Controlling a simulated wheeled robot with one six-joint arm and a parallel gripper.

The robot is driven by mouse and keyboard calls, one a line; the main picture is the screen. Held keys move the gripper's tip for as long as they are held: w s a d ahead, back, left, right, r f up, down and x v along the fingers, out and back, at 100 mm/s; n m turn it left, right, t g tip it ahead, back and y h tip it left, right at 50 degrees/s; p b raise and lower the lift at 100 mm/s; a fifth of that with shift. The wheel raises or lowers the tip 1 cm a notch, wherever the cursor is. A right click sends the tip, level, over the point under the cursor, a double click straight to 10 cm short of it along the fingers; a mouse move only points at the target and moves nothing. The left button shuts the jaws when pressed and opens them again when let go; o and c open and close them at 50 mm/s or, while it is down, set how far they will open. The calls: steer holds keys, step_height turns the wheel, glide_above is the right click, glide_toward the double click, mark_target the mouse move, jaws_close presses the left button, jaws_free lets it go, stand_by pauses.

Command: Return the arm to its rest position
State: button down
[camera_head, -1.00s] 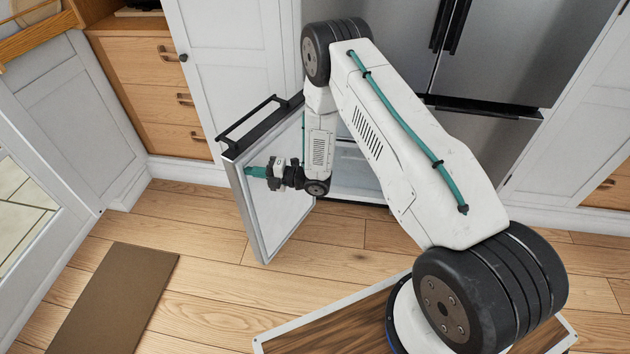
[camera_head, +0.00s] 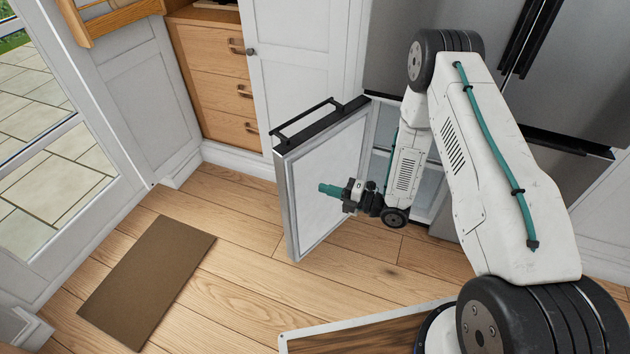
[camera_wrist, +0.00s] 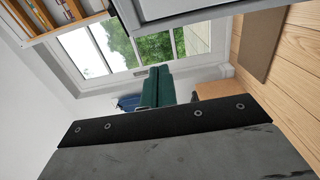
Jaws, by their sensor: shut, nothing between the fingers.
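My gripper (camera_head: 331,190) has teal fingers and points left in the head view. It is beside the inner face of the open lower fridge door (camera_head: 325,185), and my arm is bent down in front of the fridge. In the wrist view the teal fingers of my gripper (camera_wrist: 158,88) are together with nothing between them. I cannot tell from the head view how small the space between the fingertips and the door panel is.
The steel fridge (camera_head: 590,105) stands behind my arm, its lower door open with a black handle (camera_head: 307,120). Wooden drawers (camera_head: 222,85) and a white cabinet are behind. A brown mat (camera_head: 147,280) lies on open wooden floor at left, near a glazed door (camera_head: 40,150).

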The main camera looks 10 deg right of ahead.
steer(key=s+d+f+m+g+h, duration=0.35)
steer(key=d+f+m+h, duration=0.4)
steer(key=f, duration=0.25)
steer(key=s+d+r+m+g+h, duration=0.35)
steer(key=d+r+m+h, duration=0.65)
steer(key=r, duration=0.5)
steer(key=s+a+r+m, duration=0.2)
steer(key=s+r+m, duration=0.2)
steer(key=s+r, duration=0.4)
steer(key=s+a+r+m+g+y, duration=0.1)
steer(key=s+r+m, duration=0.3)
steer(key=s+r, duration=0.5)
steer(key=s+a+r+m+y, duration=0.1)
steer(key=s+a+r+m, duration=0.2)
steer(key=s+r, duration=0.5)
step_height(320, 180, up, 10)
steer(key=shift+s+f+m+g, duration=0.15)
steer(key=shift+s+m+g, duration=0.25)
steer(key=shift+m, duration=0.25)
steer(key=c, duration=2)
jaws_free()
steer(key=shift+s+r, duration=0.1)
steer(key=shift+r, duration=0.2)
steer(key=o, duration=0.6)
steer(key=shift+a+r+t, duration=0.1)
steer(key=shift+r+t, duration=0.05)
steer(key=shift+t, duration=0.15)
steer(key=shift+c, duration=0.2)
